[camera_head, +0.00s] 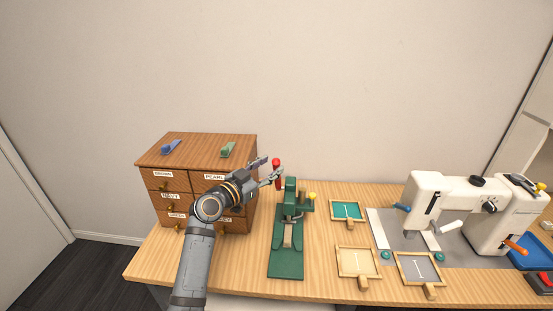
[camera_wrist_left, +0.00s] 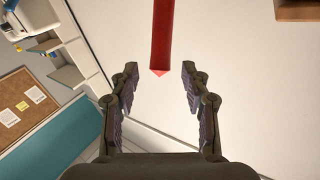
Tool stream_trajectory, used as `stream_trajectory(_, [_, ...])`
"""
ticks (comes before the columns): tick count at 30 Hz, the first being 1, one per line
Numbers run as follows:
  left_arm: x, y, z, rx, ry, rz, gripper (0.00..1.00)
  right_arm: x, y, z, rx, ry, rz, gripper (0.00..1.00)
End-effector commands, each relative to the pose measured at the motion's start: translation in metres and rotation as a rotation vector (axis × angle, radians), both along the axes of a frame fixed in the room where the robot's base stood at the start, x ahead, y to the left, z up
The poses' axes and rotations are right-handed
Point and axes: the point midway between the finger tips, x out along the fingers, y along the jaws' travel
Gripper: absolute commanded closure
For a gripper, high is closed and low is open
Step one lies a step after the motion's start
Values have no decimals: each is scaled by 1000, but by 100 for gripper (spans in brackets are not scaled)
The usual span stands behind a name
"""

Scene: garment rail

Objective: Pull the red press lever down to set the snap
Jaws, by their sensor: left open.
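The green snap press (camera_head: 287,240) stands upright on the table, with its long green base toward the front. Its red lever (camera_head: 277,172) rises at the press's upper left, topped by a red knob. My left gripper (camera_head: 271,172) is open at the lever, with its fingers spread near the red part. In the left wrist view the red lever (camera_wrist_left: 162,40) comes down from the top between the two open fingers of my left gripper (camera_wrist_left: 160,90); its tip shows and neither finger visibly touches it. My right gripper is not in view.
A wooden drawer cabinet (camera_head: 165,157) stands close left of my left arm, with a blue and a green clip on top. Small framed trays (camera_head: 357,261) and a white sewing machine (camera_head: 450,200) are on the right. The wall behind is bare.

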Motion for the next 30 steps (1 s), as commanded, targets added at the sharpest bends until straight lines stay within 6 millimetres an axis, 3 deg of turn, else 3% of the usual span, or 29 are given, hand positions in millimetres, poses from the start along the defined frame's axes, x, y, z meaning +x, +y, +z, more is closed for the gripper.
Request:
stream_trajectory(6, [26, -18, 1, -1, 2, -2, 53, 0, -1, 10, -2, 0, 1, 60])
stream_trajectory(17, [31, -21, -1, 1, 2, -1, 54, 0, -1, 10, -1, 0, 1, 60])
stream_trajectory(27, [31, -21, -1, 1, 2, -1, 100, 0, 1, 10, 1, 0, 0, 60])
stream_trajectory(30, [31, -21, -1, 1, 2, -1, 100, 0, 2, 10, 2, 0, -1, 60])
